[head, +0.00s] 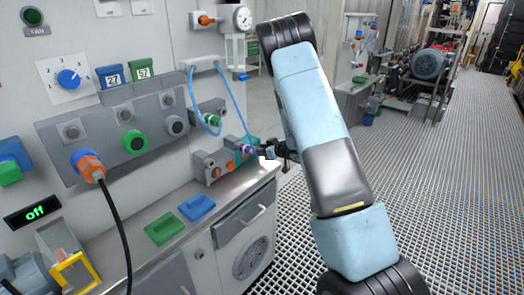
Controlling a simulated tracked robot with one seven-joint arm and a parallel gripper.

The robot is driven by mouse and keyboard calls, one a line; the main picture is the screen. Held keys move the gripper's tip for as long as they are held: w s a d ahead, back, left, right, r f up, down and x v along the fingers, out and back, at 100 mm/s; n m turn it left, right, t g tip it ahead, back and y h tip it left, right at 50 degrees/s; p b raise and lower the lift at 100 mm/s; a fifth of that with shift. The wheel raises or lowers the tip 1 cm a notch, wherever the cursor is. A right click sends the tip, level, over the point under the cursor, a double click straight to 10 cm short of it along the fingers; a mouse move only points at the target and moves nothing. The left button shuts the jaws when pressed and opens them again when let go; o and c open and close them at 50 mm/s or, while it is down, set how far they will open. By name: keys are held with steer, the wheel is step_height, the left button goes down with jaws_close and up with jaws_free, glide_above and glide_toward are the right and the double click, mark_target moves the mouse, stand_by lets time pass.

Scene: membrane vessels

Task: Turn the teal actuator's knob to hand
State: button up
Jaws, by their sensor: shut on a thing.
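The teal actuator (237,143) sits at the right end of the bench against the panel, small in the head view and partly hidden by my gripper. A purple part (246,149) shows on its front. My gripper (263,152) reaches it from the right, its dark fingers closed at the actuator's front. The knob itself is mostly hidden by the fingers, and its pointing cannot be read. A white piece (268,162) shows just below the fingers.
A grey block with orange knobs (214,167) stands just left of the actuator. A blue hose (233,105) loops down close above it. Green (166,228) and blue (197,207) trays lie on the bench. Open grating floor (430,190) is at right.

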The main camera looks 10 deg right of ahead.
steer(key=n+t+h, duration=0.1)
steer(key=n, duration=0.1)
steer(key=n+t+h, duration=0.1)
steer(key=shift+s+a+f+n, duration=0.15)
steer(key=shift+s+n, duration=0.05)
steer(key=shift+n, duration=0.2)
steer(key=n, duration=0.1)
steer(key=n+t+h, duration=0.1)
steer(key=n, duration=0.1)
steer(key=n+t, duration=0.1)
steer(key=shift+s+a+f+n, duration=0.2)
steer(key=shift+a+f+n, duration=0.05)
steer(key=shift+f+n, duration=0.15)
stand_by(0.4)
steer(key=o, duration=1.1)
steer(key=shift+a, duration=0.1)
steer(key=shift+c, duration=0.2)
steer(key=v, duration=1.3)
steer(key=shift+s, duration=0.45)
steer(key=shift+f, duration=0.1)
steer(key=shift+c, duration=0.5)
